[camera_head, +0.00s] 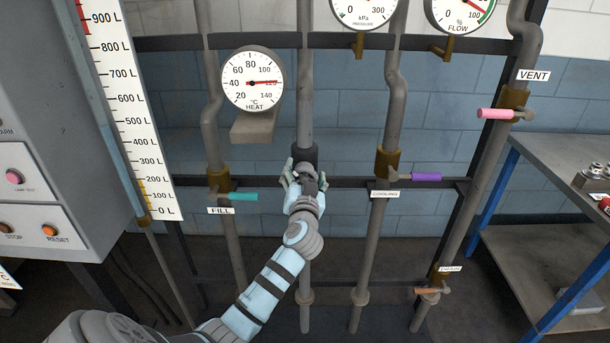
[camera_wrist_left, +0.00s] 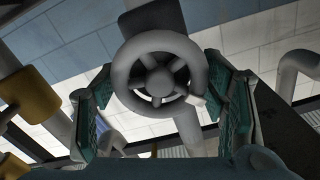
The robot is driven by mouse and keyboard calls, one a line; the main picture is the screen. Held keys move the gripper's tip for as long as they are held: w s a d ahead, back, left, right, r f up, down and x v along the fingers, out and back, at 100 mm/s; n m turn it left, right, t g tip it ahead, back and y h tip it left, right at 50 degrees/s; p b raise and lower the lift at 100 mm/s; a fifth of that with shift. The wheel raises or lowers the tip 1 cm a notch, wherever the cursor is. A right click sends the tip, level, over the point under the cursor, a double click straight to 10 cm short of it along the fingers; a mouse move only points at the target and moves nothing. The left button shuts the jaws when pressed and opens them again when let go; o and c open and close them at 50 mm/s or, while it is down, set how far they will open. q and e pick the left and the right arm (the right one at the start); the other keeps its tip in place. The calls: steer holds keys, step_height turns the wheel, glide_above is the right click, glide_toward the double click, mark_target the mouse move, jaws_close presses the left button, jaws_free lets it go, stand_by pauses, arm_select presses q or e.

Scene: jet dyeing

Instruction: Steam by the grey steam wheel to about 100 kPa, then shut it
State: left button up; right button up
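The grey steam wheel (camera_wrist_left: 126,75) faces the left wrist camera, a round rim with a hub and a small pale knob at its lower right. My left gripper (camera_wrist_left: 160,68) has its two green-padded fingers spread on either side of the rim, with small gaps seeming to show. In the head view my left gripper (camera_head: 304,175) is in front of the middle pipe and hides most of the wheel. The pressure gauge (camera_head: 363,12), marked kPa, is cut off at the top; 0 and 300 show, but no needle reading. My right gripper is out of view.
The teal fill handle (camera_head: 236,196) is left of the wheel, the purple cooling handle (camera_head: 425,176) right. The pink vent handle (camera_head: 495,113) is farther right. The heat dial (camera_head: 252,80) reads near 120. A workbench (camera_head: 575,160) stands at the right edge.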

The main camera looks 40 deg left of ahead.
arm_select(q)
steer(key=c, duration=0.6)
steer(key=shift+m, duration=0.4)
steer(key=m+p, duration=0.1)
steer(key=m, duration=0.2)
steer(key=shift+w+d+m+p, duration=0.1)
steer(key=shift+m+p, duration=0.2)
steer(key=shift+m, duration=0.1)
steer(key=shift+d+f+m+p, duration=0.15)
steer(key=shift+m+p, duration=0.5)
steer(key=shift+m, duration=1.55)
steer(key=shift+f, duration=0.1)
steer(key=o, duration=1.2)
